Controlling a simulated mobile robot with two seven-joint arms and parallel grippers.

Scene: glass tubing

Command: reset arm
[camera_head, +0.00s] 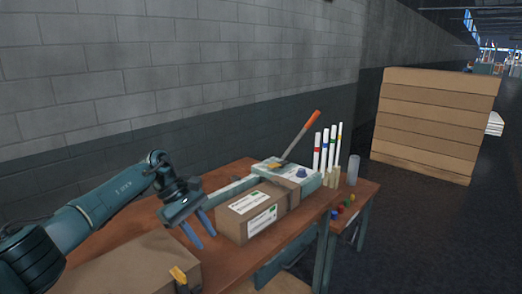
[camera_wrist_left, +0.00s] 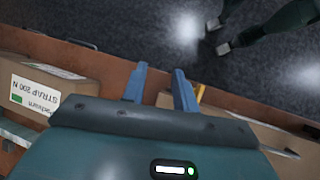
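My left gripper (camera_head: 204,238) reaches in from the left, above the wooden table (camera_head: 213,262). Its two blue fingers point down and stand apart with nothing visible between them. The left wrist view also shows the left gripper (camera_wrist_left: 159,82) with the fingers spread and empty. A labelled cardboard box (camera_head: 236,222) lies just right of the fingers in the head view, apart from them. My right gripper shows in neither view.
A larger box (camera_head: 120,270) lies at the front left, with a yellow item (camera_head: 178,274) by its edge. A device with an orange lever (camera_head: 300,138), upright white tubes (camera_head: 325,150) and a clear cylinder (camera_head: 353,169) stand farther back. Stacked boards (camera_head: 430,125) stand beyond; a wall runs behind.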

